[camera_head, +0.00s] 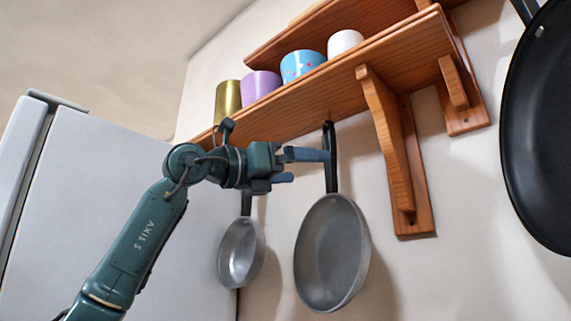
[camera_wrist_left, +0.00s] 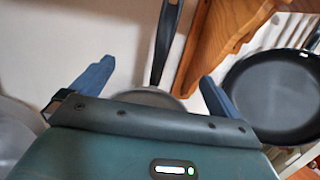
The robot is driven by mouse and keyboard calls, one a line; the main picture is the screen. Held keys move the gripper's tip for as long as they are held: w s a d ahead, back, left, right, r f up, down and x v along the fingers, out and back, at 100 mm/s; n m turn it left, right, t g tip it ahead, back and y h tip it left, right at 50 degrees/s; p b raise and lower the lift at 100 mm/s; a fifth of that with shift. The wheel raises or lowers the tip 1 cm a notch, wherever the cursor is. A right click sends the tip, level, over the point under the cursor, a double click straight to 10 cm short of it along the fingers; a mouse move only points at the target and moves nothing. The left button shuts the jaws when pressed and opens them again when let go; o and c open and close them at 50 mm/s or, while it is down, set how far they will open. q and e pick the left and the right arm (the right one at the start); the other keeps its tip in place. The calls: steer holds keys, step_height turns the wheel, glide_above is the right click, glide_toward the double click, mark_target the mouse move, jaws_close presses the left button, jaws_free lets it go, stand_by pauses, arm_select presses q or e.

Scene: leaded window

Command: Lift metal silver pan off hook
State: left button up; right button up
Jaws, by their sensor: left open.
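A grey metal pan (camera_head: 332,255) hangs below the wooden shelf by its black handle (camera_head: 330,160). A smaller shiny silver pan (camera_head: 241,253) hangs to its left, with the upper part of its handle hidden behind my arm. My left gripper (camera_head: 310,167) is open and empty beside the grey pan's handle. In the left wrist view, that black handle (camera_wrist_left: 166,40) lies ahead, between the lines of the two spread fingers (camera_wrist_left: 157,75), and the grey pan's body is mostly hidden by the gripper. I cannot tell whether a finger touches the handle. My right gripper is not in view.
The wooden shelf (camera_head: 350,80) holds several cups, and its bracket (camera_head: 395,150) stands just right of the grey pan. A large black pan (camera_head: 545,130) hangs at the far right. A white fridge-like cabinet (camera_head: 90,200) stands at left.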

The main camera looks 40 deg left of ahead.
mark_target(327, 167)
arm_select(q)
steer(key=shift+p+x, duration=1.35)
steer(key=shift+x, duration=2.1)
steer(key=shift+f, duration=0.1)
jaws_close()
steer(key=shift+s, duration=0.1)
